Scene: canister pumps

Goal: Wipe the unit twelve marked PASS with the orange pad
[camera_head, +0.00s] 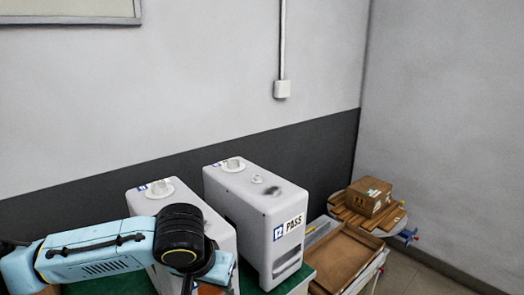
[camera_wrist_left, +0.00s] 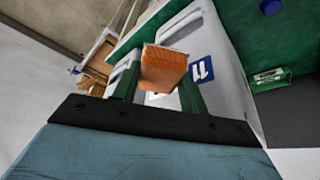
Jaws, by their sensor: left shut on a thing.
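Unit twelve is a white canister pump (camera_head: 245,205) with a blue 12 label and the word PASS on its front. A dark smudge (camera_head: 275,191) lies on its top, near the front. My left gripper (camera_wrist_left: 160,85) is shut on the orange pad (camera_wrist_left: 165,66), in front of unit eleven (camera_wrist_left: 238,85), whose blue 11 label shows. In the head view, my left arm covers much of unit eleven (camera_head: 150,197), left of unit twelve, and only a bit of the pad shows at the bottom edge. The pad is apart from the smudge. My right gripper is not in view.
The pumps stand on a green surface (camera_head: 306,277). Right of unit twelve are a brown tray (camera_head: 345,257) and a stool with wooden slats and a cardboard box (camera_head: 369,196). A wall is close behind the pumps. The space above unit twelve is clear.

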